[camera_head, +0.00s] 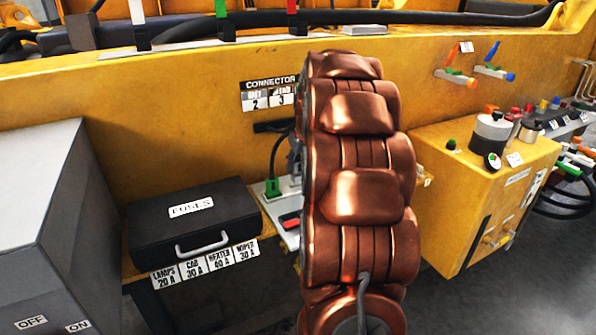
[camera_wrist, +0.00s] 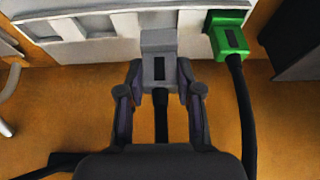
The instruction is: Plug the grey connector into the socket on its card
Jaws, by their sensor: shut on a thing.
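The grey connector (camera_wrist: 158,45) shows in the wrist view, with a black cable running back from it beneath my gripper. My gripper (camera_wrist: 158,80) is shut on it, one finger on each side. The connector's front end overlaps the face of the white card (camera_wrist: 92,42), in line with its row of recesses. I cannot tell whether it only touches or sits inside a socket. A green connector (camera_wrist: 230,38) sits at the card just right of it, with its own black cable.
A black fuse box (camera_head: 195,222) with a handle stands left of the card, and a grey cabinet (camera_head: 45,210) farther left. A yellow box (camera_head: 485,190) with knobs stands right. A connector label plate (camera_head: 268,95) is on the yellow wall behind.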

